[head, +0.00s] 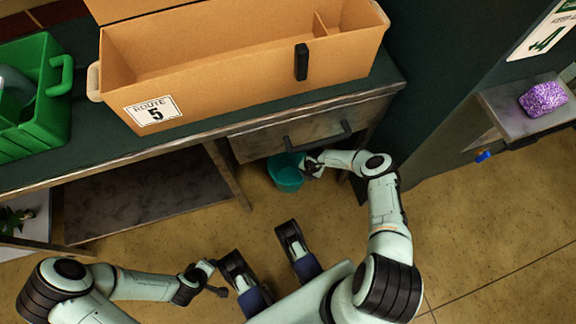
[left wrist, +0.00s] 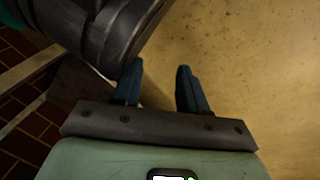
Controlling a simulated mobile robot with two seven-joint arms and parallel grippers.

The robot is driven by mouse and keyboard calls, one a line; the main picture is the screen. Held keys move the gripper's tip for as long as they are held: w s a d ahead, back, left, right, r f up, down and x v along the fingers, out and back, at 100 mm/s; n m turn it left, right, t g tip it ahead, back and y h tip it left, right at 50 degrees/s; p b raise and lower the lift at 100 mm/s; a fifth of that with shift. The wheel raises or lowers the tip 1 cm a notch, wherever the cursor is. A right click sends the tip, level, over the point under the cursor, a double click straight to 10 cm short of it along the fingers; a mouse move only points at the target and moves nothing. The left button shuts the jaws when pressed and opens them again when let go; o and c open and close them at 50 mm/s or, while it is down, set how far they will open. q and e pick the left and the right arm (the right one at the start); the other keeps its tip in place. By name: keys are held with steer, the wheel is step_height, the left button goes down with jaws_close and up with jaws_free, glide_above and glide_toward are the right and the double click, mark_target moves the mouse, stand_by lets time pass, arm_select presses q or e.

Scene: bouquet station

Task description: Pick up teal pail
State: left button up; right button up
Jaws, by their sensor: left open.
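The teal pail (head: 286,173) is in the head view, below the front edge of the workbench, near the drawer. My right gripper (head: 312,167) is at the right side of the pail's rim, touching or very close to it. Its fingers are too small to tell whether they are shut on the pail. My left gripper (head: 217,278) is low at the left, well away from the pail. In the left wrist view its two blue fingers (left wrist: 158,88) are apart with nothing between them.
A cardboard-coloured "Route 5" box (head: 152,110) and a green crate (head: 60,75) stand on the dark workbench (head: 90,150). A drawer handle (head: 318,137) projects above the pail. A purple packet (head: 543,99) lies on a shelf (head: 505,108) at right. Floor at lower right is clear.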

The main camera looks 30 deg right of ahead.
steer(key=f+b, duration=0.2)
steer(key=w+f+b, duration=0.1)
steer(key=f+b, duration=0.2)
steer(key=shift+f, duration=0.15)
arm_select(q)
steer(key=s+a+f+g, duration=0.1)
steer(key=s+f+g, duration=0.2)
steer(key=s+f, duration=0.4)
steer(key=s, duration=0.3)
steer(key=shift+a+n+g, duration=0.2)
steer(key=shift+n+g, duration=0.1)
steer(key=shift+g, duration=0.1)
arm_select(e)
jaws_close()
arm_select(q)
steer(key=shift+s, duration=0.1)
